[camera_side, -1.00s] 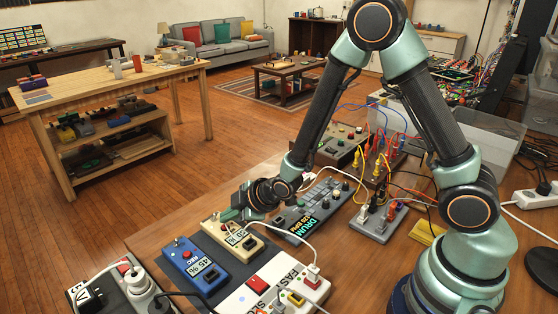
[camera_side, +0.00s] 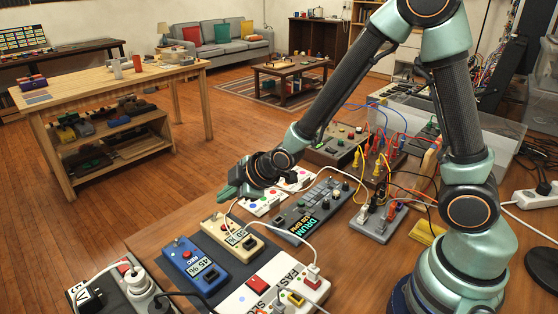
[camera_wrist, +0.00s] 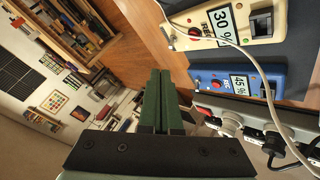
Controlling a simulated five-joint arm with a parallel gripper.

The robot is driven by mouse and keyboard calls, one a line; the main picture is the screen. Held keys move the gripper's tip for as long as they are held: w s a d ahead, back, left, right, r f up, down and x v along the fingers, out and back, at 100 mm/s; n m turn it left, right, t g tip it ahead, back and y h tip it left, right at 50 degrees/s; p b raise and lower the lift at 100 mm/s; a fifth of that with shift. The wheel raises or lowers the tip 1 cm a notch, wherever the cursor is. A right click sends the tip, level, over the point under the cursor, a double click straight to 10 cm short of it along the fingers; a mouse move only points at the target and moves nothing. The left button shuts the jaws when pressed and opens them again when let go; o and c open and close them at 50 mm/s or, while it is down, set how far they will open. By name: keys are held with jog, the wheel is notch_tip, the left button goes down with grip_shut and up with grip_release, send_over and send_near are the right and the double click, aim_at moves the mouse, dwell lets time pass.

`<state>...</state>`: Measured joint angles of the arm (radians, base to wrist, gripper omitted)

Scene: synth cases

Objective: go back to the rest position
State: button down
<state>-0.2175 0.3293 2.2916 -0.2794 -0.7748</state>
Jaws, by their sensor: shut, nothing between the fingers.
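My gripper (camera_side: 228,192) is shut and empty. In the side view it hangs in the air above the table's far-left edge, just beyond the cream device. In the wrist view its two green fingers (camera_wrist: 157,102) lie side by side and point out over the floor and room. My arm reaches from its base at the right of the table, bent high, out to the left.
A cream device (camera_side: 232,238), a blue device (camera_side: 194,266) and a white panel (camera_side: 262,298) lie below the gripper. A drum machine (camera_side: 310,212) and cabled boxes stand to the right. A power strip (camera_side: 120,290) is at front left. The air left of the gripper is clear.

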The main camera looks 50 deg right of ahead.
jog(key=s+d+r+m+g+h, duration=0.1)
jog(key=s+d+r+m, duration=0.4)
jog(key=s+r, duration=0.2)
jog(key=s+d+r+m+g+h, duration=0.1)
jog(key=s+d+r+m+g, duration=0.1)
jog(key=s+d+r+m, duration=0.3)
jog(key=s+r+m, duration=0.1)
jog(key=s+r, duration=0.2)
jog(key=s, duration=0.2)
jog(key=shift+s, duration=0.3)
jog(key=shift+d, duration=0.1)
dwell(0.6)
